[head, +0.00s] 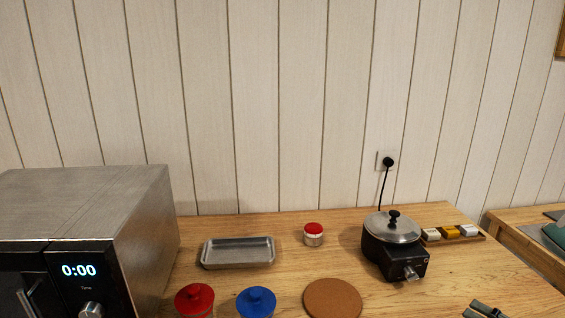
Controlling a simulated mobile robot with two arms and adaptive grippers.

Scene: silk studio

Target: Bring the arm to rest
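Part of my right gripper (485,310) shows at the bottom right edge, over the front right of the wooden table (455,285). Only a small dark and grey piece of it is in the picture, so I cannot tell whether it is open or shut. Nothing is visibly held in it. It is apart from the black cooker and the cork mat. My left gripper is not in view.
A microwave (130,235) stands at left. A metal tray (237,264), a red-lidded jar (313,235), red (194,299) and blue (256,301) lidded pots, a cork mat (332,299), a plugged-in black cooker (394,260) and a small rack (483,237) occupy the table.

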